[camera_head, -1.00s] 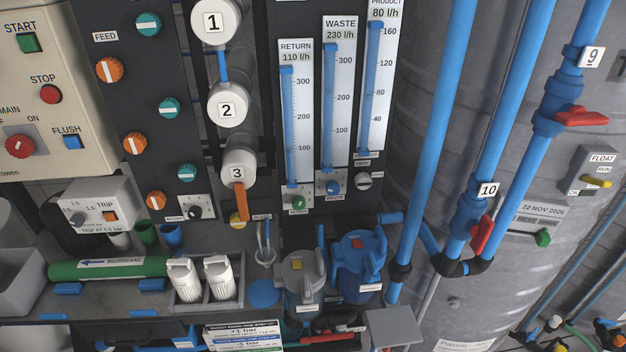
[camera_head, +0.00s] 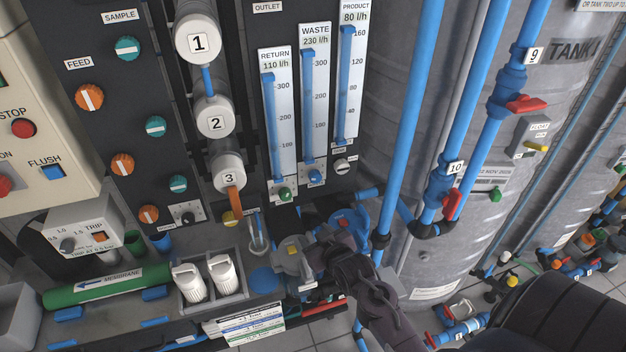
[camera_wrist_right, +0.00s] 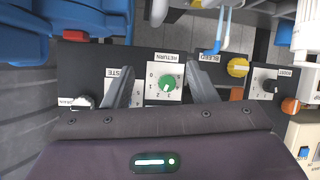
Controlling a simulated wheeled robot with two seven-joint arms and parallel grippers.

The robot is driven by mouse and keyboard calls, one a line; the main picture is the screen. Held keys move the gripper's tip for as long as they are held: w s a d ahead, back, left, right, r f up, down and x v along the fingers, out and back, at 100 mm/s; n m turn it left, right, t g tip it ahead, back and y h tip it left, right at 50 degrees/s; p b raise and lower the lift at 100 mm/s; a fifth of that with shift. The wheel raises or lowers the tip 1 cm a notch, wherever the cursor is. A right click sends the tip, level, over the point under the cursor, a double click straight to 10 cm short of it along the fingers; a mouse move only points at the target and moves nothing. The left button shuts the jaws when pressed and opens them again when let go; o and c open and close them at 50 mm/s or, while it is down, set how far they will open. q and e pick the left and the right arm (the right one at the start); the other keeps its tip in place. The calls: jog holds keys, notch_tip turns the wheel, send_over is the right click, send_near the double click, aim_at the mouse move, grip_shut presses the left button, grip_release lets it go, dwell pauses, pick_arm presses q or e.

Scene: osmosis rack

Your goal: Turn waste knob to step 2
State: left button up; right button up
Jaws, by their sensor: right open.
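The waste knob (camera_head: 316,176) is a small blue knob under the WASTE flow gauge (camera_head: 314,105) in the head view. The green return knob (camera_head: 285,194) is to its left. My right gripper (camera_wrist_right: 161,92) is open and empty. In the right wrist view, which shows the panel upside down, its two fingers stand either side of the green return knob (camera_wrist_right: 167,83). The left finger in that view partly covers the WASTE label (camera_wrist_right: 122,80), and the waste knob is hidden there. The waste knob's step cannot be read. My left gripper is not in view.
A yellow knob (camera_wrist_right: 238,67) and a black knob (camera_wrist_right: 270,86) are on the right in the wrist view. Blue pipes (camera_head: 408,110) rise to the right.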

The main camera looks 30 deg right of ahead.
aim_at(316, 180)
jog(key=w+d+r+t+p, duration=0.1)
jog(key=w+d+r, duration=0.1)
jog(key=w, duration=0.1)
jog(key=w+d+r+t+h, duration=0.1)
jog(key=w+d+r+t, duration=0.1)
jog(key=w+d, duration=0.1)
jog(key=w+d+r+m+t+h+p, duration=0.1)
jog(key=w+d+r, duration=0.1)
jog(key=w, duration=0.3)
jog(key=shift+d+t+p, duration=0.25)
jog(key=shift+t+p, duration=0.1)
jog(key=shift+t, duration=0.05)
pick_arm(q)
jog(key=r, duration=0.1)
jog(key=a+r, duration=0.1)
jog(key=shift+w+r, duration=0.1)
jog(key=shift+r, duration=0.25)
pick_arm(e)
jog(key=c, duration=1)
jog(key=shift+f, duration=0.1)
